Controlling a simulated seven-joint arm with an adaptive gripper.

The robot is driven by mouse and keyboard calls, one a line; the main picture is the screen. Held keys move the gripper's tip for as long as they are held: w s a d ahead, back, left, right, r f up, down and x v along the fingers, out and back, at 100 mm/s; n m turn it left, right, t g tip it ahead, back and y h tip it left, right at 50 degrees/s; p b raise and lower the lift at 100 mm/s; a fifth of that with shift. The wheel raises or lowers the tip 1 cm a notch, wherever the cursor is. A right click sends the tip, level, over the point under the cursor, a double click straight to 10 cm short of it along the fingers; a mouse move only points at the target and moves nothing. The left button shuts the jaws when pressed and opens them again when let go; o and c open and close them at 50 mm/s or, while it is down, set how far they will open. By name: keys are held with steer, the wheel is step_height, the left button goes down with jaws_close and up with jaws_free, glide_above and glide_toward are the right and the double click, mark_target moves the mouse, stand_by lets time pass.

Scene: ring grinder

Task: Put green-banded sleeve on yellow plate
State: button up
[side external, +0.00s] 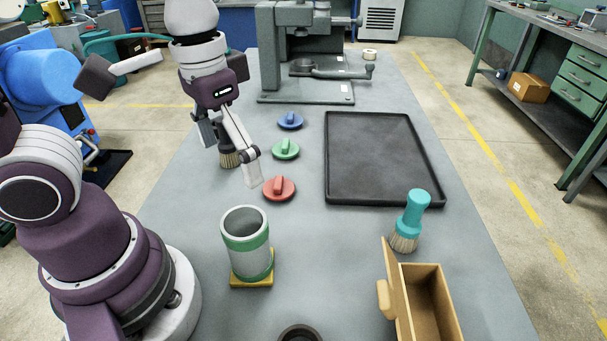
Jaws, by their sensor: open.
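The green-banded sleeve (246,244) is a grey-white open cylinder with a green band near its top and another near its bottom. It stands upright on the yellow plate (240,283), and its base hides most of the plate. Only the plate's front edge and corners show. My gripper (230,152) is open, behind the sleeve and apart from it. A brush (229,159) with pale bristles shows behind or between my fingers. Its handle is hidden, and I cannot tell whether the fingers touch it.
Blue (290,121), green (285,149) and red (279,188) knobbed discs lie right of my gripper. A black tray (380,196) is empty. A teal brush (413,215) stands near an open wooden box (431,300). A grey machine (305,92) stands at the back.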

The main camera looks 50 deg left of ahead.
steer(key=a+t, duration=0.1)
steer(key=a+r+t, duration=0.1)
steer(key=t, duration=0.1)
steer(key=a+r+t, duration=0.1)
steer(key=a, duration=0.1)
steer(key=shift+w+t, duration=0.2)
steer(key=shift+t, duration=0.2)
